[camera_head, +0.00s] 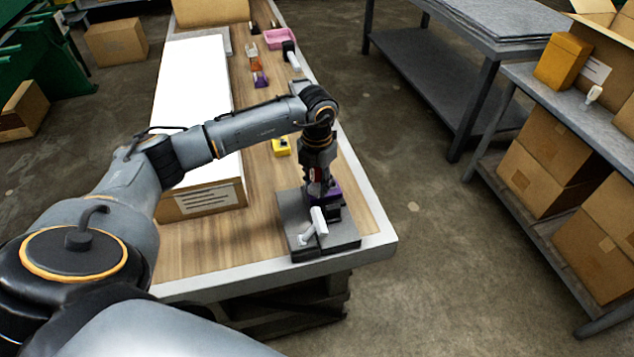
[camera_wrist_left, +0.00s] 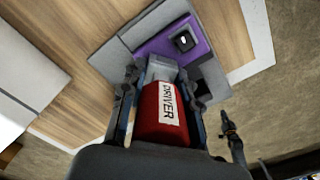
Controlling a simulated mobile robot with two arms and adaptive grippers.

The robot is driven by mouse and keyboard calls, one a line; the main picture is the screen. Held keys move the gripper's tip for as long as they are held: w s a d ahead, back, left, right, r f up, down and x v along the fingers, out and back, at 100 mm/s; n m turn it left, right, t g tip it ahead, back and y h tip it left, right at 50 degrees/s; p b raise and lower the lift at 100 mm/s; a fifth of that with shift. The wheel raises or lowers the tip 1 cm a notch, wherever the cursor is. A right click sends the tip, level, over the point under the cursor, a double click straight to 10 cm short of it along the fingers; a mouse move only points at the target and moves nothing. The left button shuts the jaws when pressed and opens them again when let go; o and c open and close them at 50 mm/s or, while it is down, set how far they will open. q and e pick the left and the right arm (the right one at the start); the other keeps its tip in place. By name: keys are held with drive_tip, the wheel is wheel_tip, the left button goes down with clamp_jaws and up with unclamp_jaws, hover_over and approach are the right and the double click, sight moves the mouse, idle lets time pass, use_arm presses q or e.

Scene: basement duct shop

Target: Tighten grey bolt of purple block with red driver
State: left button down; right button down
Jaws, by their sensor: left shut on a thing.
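My left gripper (camera_head: 318,176) is shut on the red driver (camera_wrist_left: 160,115), which carries a white label reading "DRIVER". The driver's pale grey front part (camera_wrist_left: 161,72) points toward the purple block (camera_wrist_left: 196,58). The purple block also shows beside the gripper in the head view (camera_head: 331,194). It sits in a grey fixture (camera_head: 290,212) near the table's front right corner. On its top is a black square (camera_wrist_left: 184,39) with a small light centre; I cannot tell whether this is the grey bolt. The driver's tip and its contact are hidden. My right gripper is not in view.
A long white-topped box (camera_head: 200,85) fills the table's left side. A yellow block (camera_head: 281,147) lies behind the fixture. An orange block (camera_head: 256,63) and a pink tray (camera_head: 280,38) stand farther back. The fixture's white handle (camera_head: 318,222) sticks up in front.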

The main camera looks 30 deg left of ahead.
use_arm(q)
drive_tip(key=shift+m, duration=0.4)
drive_tip(key=shift+m+b, duration=0.85)
drive_tip(key=shift+m, duration=0.45)
drive_tip(key=shift+m+b, duration=0.35)
drive_tip(key=shift+m, duration=0.35)
drive_tip(key=shift+m+b, duration=0.45)
drive_tip(key=shift+m, duration=0.55)
